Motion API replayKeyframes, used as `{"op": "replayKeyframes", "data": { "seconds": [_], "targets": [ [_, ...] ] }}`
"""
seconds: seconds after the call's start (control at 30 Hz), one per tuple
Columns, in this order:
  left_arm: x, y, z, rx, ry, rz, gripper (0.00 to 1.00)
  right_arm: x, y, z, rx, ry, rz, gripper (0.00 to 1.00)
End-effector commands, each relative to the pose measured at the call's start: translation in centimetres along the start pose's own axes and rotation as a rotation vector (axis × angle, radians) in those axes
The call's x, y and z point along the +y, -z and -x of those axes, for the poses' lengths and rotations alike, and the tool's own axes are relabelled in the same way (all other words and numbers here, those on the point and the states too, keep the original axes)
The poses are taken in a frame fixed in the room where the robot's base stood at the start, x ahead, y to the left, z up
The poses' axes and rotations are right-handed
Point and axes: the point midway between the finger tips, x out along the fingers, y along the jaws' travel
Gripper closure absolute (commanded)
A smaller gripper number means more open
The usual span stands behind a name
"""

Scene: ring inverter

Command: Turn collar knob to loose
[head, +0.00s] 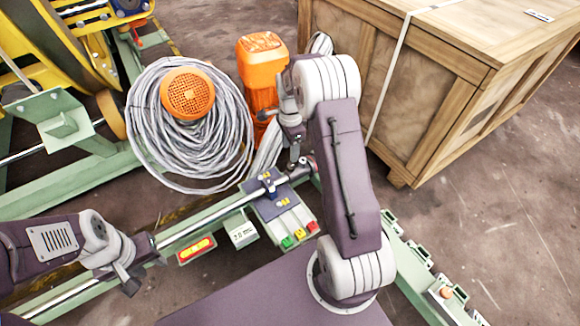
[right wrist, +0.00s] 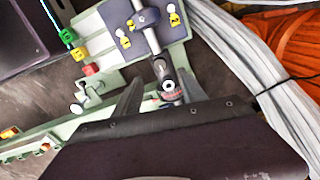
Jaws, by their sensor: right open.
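A dark purple plate with a small blue-grey clamp part and yellow tags (head: 268,184) sits on the silver rod (head: 205,223); it also shows in the right wrist view (right wrist: 142,22). A small grey-metal knob-like part with a reddish ring (right wrist: 168,86) is at the rod's end; I take it as the collar knob, but cannot read any loose mark. My right gripper (right wrist: 160,92) is open, with its dark fingers on either side of this part; contact cannot be told. In the head view my right gripper (head: 296,158) largely hides it. My left gripper (head: 143,266) looks open and empty near the rod.
Green, yellow and red blocks (head: 300,234) sit below the plate on the green frame. A grey cable coil (head: 150,120) and orange motor (head: 262,72) stand behind. A wooden crate (head: 440,90) is at the right. Bare floor (head: 490,230) lies at right.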

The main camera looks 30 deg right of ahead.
Motion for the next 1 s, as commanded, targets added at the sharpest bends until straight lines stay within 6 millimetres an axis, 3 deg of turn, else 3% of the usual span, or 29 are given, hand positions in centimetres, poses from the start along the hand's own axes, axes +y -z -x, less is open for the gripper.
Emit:
{"op": "replayKeyframes", "data": {
  "seconds": [0.4, 0.73, 0.9, 1.0],
  "targets": [
    [-0.1, -0.8, -7.1, 0.000, 0.000, 0.000, 0.64, 0.1, -0.1, -8.3, 0.000, -0.001, 0.003, 0.51],
    [-0.1, -0.8, -7.3, 0.000, 0.000, 0.000, 0.64, 0.1, -0.1, -8.7, 0.000, 0.000, 0.004, 0.51],
    [-0.1, -0.8, -7.3, 0.000, 0.000, 0.000, 0.64, 0.1, -0.1, -8.7, 0.000, 0.000, 0.004, 0.99],
    [-0.1, -0.8, -7.3, 0.000, 0.000, 0.000, 0.64, 0.1, -0.1, -8.7, 0.000, 0.000, 0.004, 1.00]
  ]
}}
